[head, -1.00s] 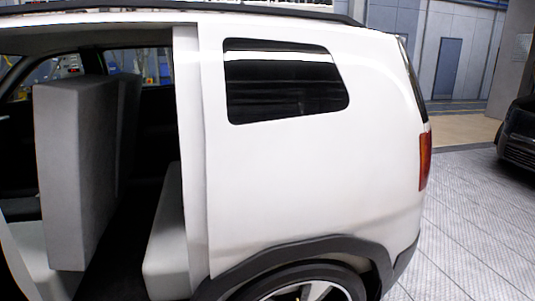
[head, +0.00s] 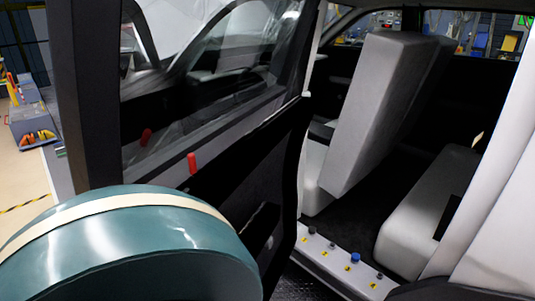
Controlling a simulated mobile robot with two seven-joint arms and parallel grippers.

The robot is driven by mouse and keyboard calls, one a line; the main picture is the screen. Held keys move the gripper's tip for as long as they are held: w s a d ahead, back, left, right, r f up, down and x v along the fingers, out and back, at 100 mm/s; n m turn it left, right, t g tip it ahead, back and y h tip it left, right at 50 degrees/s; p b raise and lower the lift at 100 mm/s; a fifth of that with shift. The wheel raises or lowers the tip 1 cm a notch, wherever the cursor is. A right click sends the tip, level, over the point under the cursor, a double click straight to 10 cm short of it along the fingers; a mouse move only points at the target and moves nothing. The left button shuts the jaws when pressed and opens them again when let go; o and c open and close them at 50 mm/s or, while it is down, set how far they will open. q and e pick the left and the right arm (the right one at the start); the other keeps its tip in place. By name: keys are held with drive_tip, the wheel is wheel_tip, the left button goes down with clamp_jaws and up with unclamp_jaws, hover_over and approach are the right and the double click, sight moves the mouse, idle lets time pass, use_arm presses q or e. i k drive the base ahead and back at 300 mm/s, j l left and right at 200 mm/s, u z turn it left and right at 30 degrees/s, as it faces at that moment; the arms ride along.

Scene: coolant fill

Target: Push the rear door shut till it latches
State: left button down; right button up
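The rear door (head: 235,205) stands open on the left of the head view, with a dark inner panel and a window (head: 215,90) in a black frame. A red pin-like piece (head: 192,163) stands at the base of the window. The car's door opening is clear to its right, with a white sill (head: 335,268) along the bottom. The door's latch cannot be made out. Neither of my grippers is in view.
A large teal rounded body with a cream band (head: 130,245) fills the lower left, in front of the door; I cannot tell what it is. Grey seats (head: 375,115) show inside the car. Several small knobs with yellow tags, one blue (head: 355,258), sit on the sill.

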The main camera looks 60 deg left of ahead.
sight(245, 166)
drive_tip(key=k+j+u, duration=0.1)
drive_tip(key=u, duration=1.8)
drive_tip(key=k+j, duration=0.15)
drive_tip(key=k+j+z, duration=0.1)
drive_tip(key=j, duration=0.3)
drive_tip(key=j+z, duration=0.1)
drive_tip(key=j, duration=0.3)
drive_tip(key=k, duration=0.05)
